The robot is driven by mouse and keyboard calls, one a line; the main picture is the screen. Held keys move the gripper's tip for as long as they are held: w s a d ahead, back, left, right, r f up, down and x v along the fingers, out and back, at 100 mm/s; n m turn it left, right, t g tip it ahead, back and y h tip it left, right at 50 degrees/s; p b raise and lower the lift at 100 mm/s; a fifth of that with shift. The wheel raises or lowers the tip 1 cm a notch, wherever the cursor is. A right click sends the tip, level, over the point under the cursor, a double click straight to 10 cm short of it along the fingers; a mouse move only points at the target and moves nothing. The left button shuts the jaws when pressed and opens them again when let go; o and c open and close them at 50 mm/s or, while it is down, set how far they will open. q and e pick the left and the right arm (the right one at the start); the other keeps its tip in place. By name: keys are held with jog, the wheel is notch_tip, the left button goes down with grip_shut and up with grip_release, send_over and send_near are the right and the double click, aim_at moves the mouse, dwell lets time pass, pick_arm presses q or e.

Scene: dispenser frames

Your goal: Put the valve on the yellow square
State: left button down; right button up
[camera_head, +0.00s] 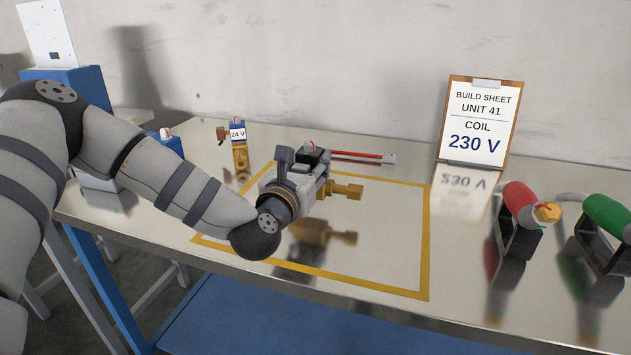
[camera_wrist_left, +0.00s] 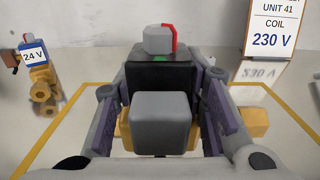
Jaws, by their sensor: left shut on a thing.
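My left gripper (camera_head: 318,178) is shut on a valve with a brass body (camera_head: 346,191) and a black coil (camera_head: 318,156). In the left wrist view the black coil (camera_wrist_left: 160,75) sits between the finger pads, with a grey, red-striped cap on top. The valve is held above the table, inside the outline of the yellow square (camera_head: 428,245); its reflection shows below it. The wrist and fingers hide part of the valve. My right gripper is not in view.
Another brass valve (camera_head: 241,160) labelled 24 V stands beyond the square's left corner. A build sheet (camera_head: 479,122) reads COIL 230 V.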

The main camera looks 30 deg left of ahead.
pick_arm(q)
jog(key=f, duration=0.3)
jog(key=shift+w+d+f+b, duration=0.1)
jog(key=shift+w+f+b, duration=0.15)
jog(key=shift+w+b, duration=0.05)
jog(key=shift+r, duration=0.15)
jog(key=shift+f, duration=0.3)
jog(key=c, duration=1)
grip_release()
jog(key=shift+s, duration=0.1)
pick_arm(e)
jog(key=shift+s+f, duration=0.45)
pick_arm(q)
jog(key=shift+r, duration=0.2)
jog(key=shift+s+r, duration=0.1)
jog(key=shift+s, duration=0.1)
jog(key=v, duration=1.1)
jog(key=shift+s, duration=0.3)
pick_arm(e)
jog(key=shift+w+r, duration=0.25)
